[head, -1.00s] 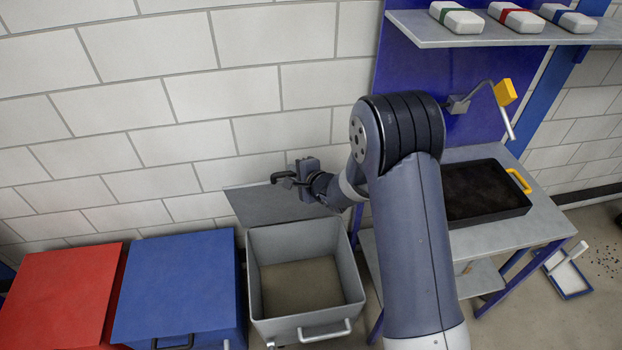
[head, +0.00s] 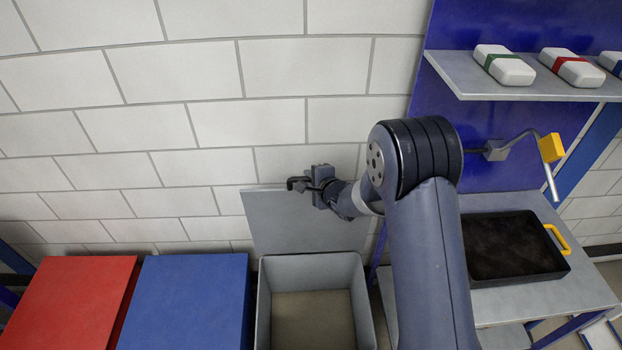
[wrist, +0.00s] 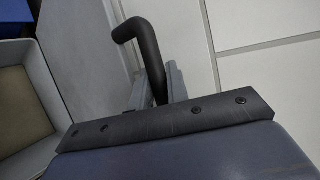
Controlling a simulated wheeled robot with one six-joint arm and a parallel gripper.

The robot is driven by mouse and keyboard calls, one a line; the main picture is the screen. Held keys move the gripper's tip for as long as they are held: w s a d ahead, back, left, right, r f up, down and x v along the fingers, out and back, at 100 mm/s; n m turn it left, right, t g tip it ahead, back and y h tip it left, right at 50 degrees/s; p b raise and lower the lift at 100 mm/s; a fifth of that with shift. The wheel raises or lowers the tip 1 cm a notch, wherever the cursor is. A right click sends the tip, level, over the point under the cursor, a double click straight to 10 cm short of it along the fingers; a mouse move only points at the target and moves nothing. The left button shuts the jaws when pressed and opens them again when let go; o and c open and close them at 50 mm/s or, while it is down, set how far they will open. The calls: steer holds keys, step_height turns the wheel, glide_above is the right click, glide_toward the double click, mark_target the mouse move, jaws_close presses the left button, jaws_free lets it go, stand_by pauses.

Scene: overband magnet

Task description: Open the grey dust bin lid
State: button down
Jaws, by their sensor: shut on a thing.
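The grey dust bin (head: 262,300) stands open below my arm, and its inside floor shows. Its grey lid (head: 290,228) is raised at the back of the bin, tilted up near the wall. The lid's black handle (head: 299,183) is at the lid's upper edge and also shows in the wrist view (wrist: 140,35). My gripper (head: 316,183) is shut on this handle. In the wrist view my gripper (wrist: 158,92) is around the lower end of the handle, and the lid (wrist: 85,55) is at the left. The fingertips are partly hidden.
A blue bin (head: 185,300) and a red bin (head: 70,300) stand to the left with lids shut. A grey bench (head: 550,290) on the right carries a black tray (head: 505,245) with a yellow handle. A shelf (head: 540,85) holds several white boxes. The white block wall (head: 200,150) is close behind.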

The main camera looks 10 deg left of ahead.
steer(key=c, duration=1.5)
jaws_free()
steer(key=shift+o, duration=0.2)
steer(key=b+v, duration=0.1)
steer(key=v, duration=1)
steer(key=shift+w+a, duration=0.15)
